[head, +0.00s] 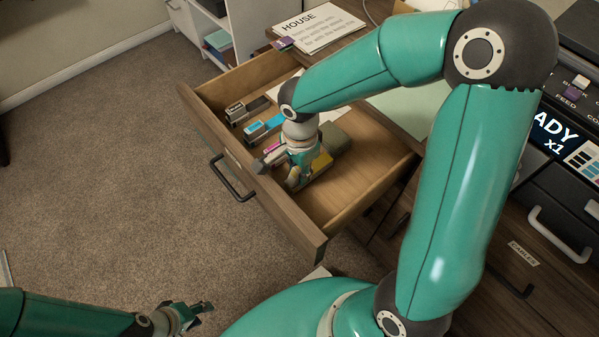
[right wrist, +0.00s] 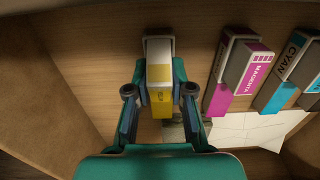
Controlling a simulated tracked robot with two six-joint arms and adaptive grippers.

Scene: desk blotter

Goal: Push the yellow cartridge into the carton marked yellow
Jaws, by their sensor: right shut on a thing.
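In the right wrist view the yellow cartridge (right wrist: 160,104) lies between the two fingers of my right gripper (right wrist: 159,94), which is shut on it. The pale-ended carton (right wrist: 158,48) lies straight ahead, in line with the cartridge. The two look close together, and I cannot tell how deep the cartridge sits. In the head view my right gripper (head: 298,176) reaches down into the open drawer (head: 345,190) and hides most of the cartridge.
The magenta carton (right wrist: 262,66) and cyan carton (right wrist: 296,62) lie to the right in the wrist view. A black carton (head: 246,107) lies further along the drawer. A grey-green block (head: 334,138) lies behind my gripper. The drawer's right end is bare.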

